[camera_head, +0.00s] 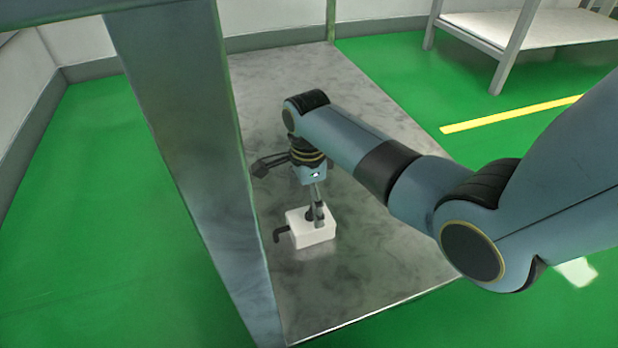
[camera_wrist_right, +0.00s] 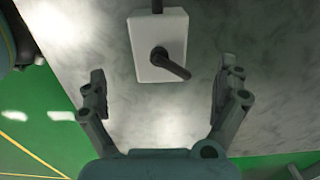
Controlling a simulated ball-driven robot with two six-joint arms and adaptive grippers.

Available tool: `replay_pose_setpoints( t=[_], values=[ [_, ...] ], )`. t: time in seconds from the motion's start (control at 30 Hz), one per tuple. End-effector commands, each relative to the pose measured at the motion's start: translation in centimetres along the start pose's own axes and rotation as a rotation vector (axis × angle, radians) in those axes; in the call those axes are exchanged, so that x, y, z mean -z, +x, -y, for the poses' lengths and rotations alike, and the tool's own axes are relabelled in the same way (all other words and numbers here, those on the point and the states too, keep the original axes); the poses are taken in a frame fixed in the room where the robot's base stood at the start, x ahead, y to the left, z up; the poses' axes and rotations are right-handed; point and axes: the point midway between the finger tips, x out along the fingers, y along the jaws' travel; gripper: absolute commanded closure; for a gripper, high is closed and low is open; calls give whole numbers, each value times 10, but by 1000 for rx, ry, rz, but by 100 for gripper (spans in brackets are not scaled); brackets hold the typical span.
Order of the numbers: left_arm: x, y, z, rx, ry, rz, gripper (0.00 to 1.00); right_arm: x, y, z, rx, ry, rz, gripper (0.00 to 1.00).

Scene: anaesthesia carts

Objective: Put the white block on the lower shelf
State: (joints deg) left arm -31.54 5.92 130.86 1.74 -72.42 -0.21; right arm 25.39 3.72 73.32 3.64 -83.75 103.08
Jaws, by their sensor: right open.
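The white block (camera_head: 312,235) has black bent parts and sits on, or just above, a grey marbled shelf (camera_head: 395,275) low over the floor. It also shows in the right wrist view (camera_wrist_right: 150,66), with a black lever on its face and a black rod at its top. My right gripper (camera_head: 288,192) is over the block in the head view. In the wrist view its two fingers (camera_wrist_right: 160,94) are spread wide, with the block beyond them, and nothing is held between them. Part of the block is hidden behind a finger. My left gripper is not in view.
A thick grey post (camera_head: 185,120) stands along the left side of the shelf. The shelf behind my right arm is bare. Green floor (camera_head: 90,230) with a yellow line (camera_head: 510,114) surrounds it. Another white-topped rack (camera_head: 545,28) stands at the back right.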

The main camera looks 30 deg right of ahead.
Motion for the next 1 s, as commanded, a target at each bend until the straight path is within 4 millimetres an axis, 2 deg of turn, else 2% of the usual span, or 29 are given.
replay_pose_setpoints(
  t=[0.03, 0.2, 0.43, 0.53, 0.67, 0.77, 0.9, 1.0],
  values=[
    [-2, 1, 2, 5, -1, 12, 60, 0, -15, 2, 5, 0, 2, 0],
    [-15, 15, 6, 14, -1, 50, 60, 0, -29, 0, 1, 0, 0, 0],
    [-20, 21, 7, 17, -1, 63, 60, 1, -30, -3, -2, -9, -1, 0],
    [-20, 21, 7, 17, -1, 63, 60, 6, -23, -18, 1, -89, -5, 0],
    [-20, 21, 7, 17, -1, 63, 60, 20, -8, -65, 19, -366, -17, 0],
    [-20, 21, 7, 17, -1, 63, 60, 34, -2, -114, 42, -674, -35, 0],
    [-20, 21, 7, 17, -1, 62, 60, 52, -10, -182, 68, -1124, -71, 0],
    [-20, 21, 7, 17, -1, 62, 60, 61, -24, -223, 80, -1414, -98, 0]
  ],
)
